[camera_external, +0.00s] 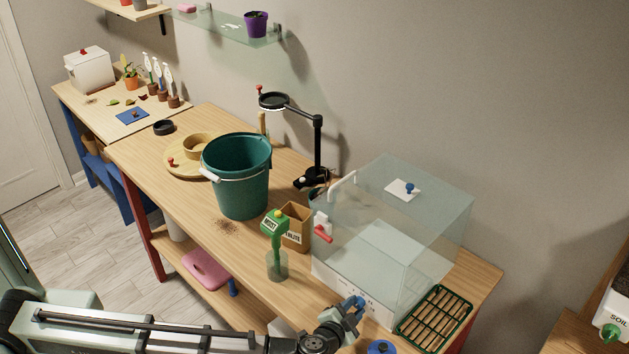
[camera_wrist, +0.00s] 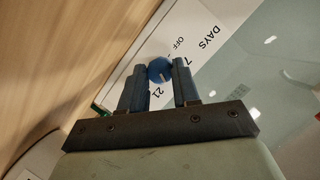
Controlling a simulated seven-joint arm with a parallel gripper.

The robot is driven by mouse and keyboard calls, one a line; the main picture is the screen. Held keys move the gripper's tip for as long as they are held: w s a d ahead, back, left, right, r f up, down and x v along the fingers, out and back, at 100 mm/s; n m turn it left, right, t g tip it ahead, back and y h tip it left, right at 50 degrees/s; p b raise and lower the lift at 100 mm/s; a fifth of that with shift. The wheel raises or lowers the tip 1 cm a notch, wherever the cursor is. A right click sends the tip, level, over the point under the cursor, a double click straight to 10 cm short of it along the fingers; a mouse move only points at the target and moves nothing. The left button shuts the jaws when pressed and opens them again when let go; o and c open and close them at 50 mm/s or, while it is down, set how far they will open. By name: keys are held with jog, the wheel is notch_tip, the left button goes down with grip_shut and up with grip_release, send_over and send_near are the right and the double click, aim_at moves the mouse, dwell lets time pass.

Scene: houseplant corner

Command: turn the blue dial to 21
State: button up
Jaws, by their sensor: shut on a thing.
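The blue dial (camera_wrist: 159,70) is on the white front panel of the clear box, with the markings DAYS, OFF, 7 and 21 around it. In the wrist view a pale mark on the dial faces the lower right, seemingly between the 7 and the 21; its exact reading is unclear. My gripper (camera_wrist: 158,76) is shut on the dial, one finger on each side. In the external view my gripper (camera_external: 355,304) is at the front panel of the clear box (camera_external: 395,225), and its fingers hide the dial.
A green rack (camera_external: 435,318) lies right of the box. A blue round thing (camera_external: 381,347) is close to my gripper at the front. A green moisture meter (camera_external: 275,228) in a glass, a brown box (camera_external: 295,227) and a teal bucket (camera_external: 240,180) stand left of the box.

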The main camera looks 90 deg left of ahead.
grip_shut()
jog(key=shift+w+f+m+y, duration=0.15)
jog(key=shift+m+y, duration=0.25)
jog(key=shift+m, duration=0.3)
jog(key=m+y, duration=0.1)
jog(key=m, duration=0.2)
jog(key=shift+d+g, duration=0.1)
jog(key=shift+g, duration=0.2)
jog(key=o, duration=0.7)
grip_release()
jog(key=shift+d, duration=0.1)
jog(key=v, duration=1.3)
jog(key=shift+d+f, duration=0.15)
jog(key=shift+d, duration=0.2)
